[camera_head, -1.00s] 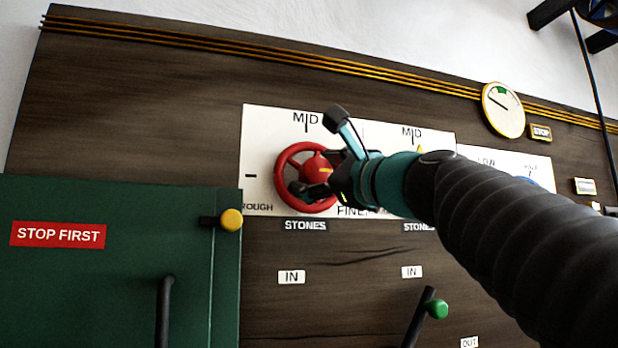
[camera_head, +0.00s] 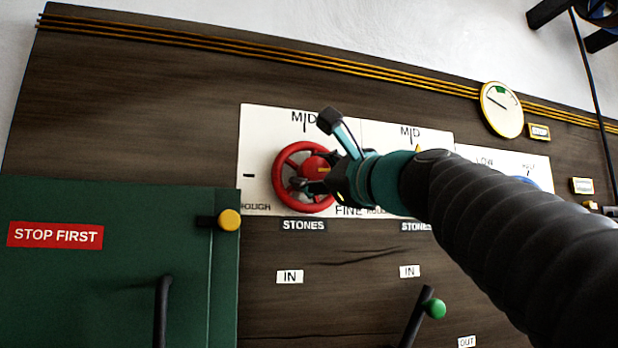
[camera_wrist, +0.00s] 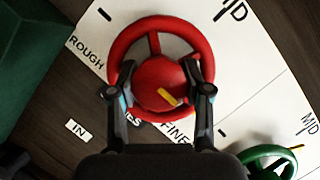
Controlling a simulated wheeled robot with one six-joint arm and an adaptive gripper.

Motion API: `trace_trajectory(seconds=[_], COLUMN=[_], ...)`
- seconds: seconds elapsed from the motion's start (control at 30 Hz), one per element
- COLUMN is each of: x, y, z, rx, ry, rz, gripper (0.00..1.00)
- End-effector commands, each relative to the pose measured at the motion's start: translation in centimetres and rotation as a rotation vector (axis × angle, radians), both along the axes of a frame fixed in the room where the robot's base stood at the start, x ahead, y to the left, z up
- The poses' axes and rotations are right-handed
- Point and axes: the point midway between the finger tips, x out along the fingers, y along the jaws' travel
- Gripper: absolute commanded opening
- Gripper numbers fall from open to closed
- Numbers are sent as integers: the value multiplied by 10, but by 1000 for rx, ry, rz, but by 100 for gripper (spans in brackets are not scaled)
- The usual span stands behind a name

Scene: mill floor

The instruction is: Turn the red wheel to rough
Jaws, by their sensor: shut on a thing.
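The red wheel (camera_head: 284,190) is mounted on a white dial plate (camera_head: 257,130) marked ROUGH at lower left, MID at top and FINE at lower right. In the wrist view the red wheel (camera_wrist: 124,45) fills the upper middle. A yellow mark on its hub points to the FINE side. My gripper (camera_wrist: 159,80) is shut on the wheel's hub, one finger on each side. In the head view my gripper (camera_head: 314,172) reaches the wheel from the right and partly hides its right side.
A green cabinet (camera_head: 120,280) with a STOP FIRST sign and a yellow knob (camera_head: 229,220) stands at lower left. A second dial with a green wheel (camera_wrist: 262,153) is close at right. A green-knobbed lever (camera_head: 435,308) stands below. A gauge (camera_head: 502,110) is at upper right.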

Motion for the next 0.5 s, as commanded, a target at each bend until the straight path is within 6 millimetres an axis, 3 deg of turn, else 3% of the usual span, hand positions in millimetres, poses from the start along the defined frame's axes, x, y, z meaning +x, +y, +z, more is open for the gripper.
trace_trajectory(seconds=[0.5], x=[1], y=[-1], z=[3], rx=[-383], ry=[-108], rz=[0], gripper=[14])
